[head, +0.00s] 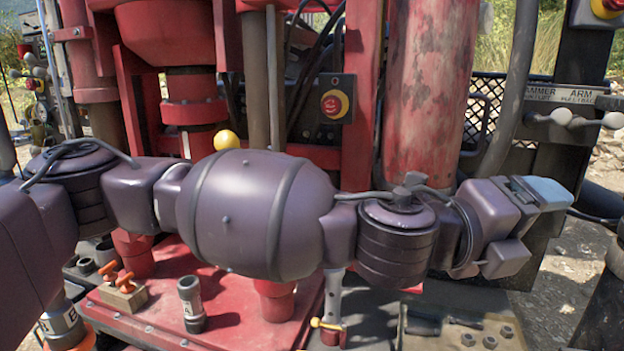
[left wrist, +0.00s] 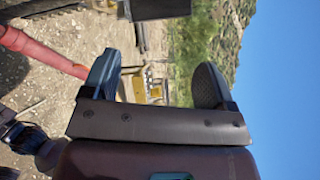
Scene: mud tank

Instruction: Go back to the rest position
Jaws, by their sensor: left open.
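My left arm reaches across the head view from left to right, in front of the red machine (head: 425,90). My left gripper (head: 548,193) is at the right end of this arm and points right, near the control levers (head: 562,117) but apart from them. In the left wrist view its two fingers (left wrist: 157,80) stand wide apart with nothing between them. My right gripper is not seen. The arm hides part of the machine's middle.
A red emergency button (head: 333,104) sits behind the arm. A yellow knob (head: 226,140) shows just above it. Below are a red deck (head: 240,325), a grey-and-white cylinder (head: 191,302) and orange valve handles (head: 110,272). Open gravel (head: 565,290) lies at the lower right.

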